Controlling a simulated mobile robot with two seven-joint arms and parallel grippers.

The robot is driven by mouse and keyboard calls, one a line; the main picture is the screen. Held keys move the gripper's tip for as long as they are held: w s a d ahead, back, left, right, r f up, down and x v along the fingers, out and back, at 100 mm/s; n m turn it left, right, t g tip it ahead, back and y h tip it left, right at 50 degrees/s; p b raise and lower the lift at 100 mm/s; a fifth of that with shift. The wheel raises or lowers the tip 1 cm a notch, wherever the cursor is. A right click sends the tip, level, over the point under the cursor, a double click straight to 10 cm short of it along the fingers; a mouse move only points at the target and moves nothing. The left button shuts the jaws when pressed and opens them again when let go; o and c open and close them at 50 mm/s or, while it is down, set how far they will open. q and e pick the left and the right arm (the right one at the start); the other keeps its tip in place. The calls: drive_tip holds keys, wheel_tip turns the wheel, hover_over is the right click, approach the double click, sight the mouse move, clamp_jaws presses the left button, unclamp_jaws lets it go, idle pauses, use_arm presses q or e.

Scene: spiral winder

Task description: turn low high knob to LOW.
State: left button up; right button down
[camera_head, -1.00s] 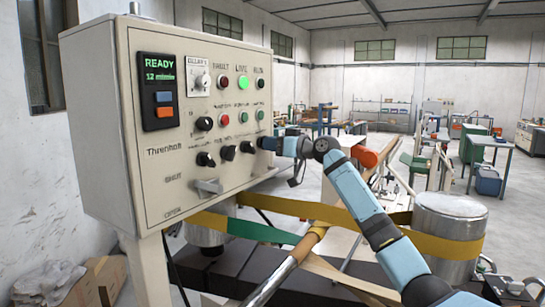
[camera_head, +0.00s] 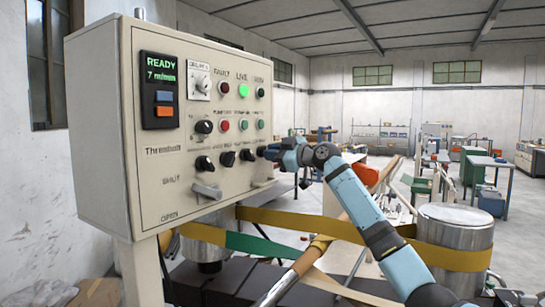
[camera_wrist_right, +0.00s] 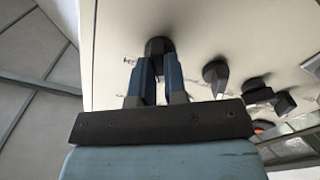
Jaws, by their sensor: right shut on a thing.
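The cream control panel (camera_head: 180,215) stands at the left in the head view, with a lower row of black knobs. My right gripper (camera_head: 270,153) is at the rightmost knob (camera_head: 262,151) of that row and largely hides it. In the right wrist view, my right gripper's two blue fingers (camera_wrist_right: 158,62) are closed around a black knob (camera_wrist_right: 158,45) on the panel face. Its label is too small to read. Other black knobs (camera_wrist_right: 216,75) stand beside it. The panel display (camera_head: 160,78) reads READY and 7 m/min. My left gripper is not in view.
A lit green lamp (camera_head: 243,91) and several buttons sit above the knobs. A grey lever (camera_head: 207,191) sticks out below them. Workbenches stand far behind.

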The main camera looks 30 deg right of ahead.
idle(0.3)
drive_tip(key=c, duration=1.2)
unclamp_jaws()
drive_tip(key=shift+o, duration=0.2)
drive_tip(key=b+v, duration=0.2)
drive_tip(key=v, duration=1.1)
drive_tip(key=shift+s+d, duration=0.2)
drive_tip(key=shift+s, duration=0.1)
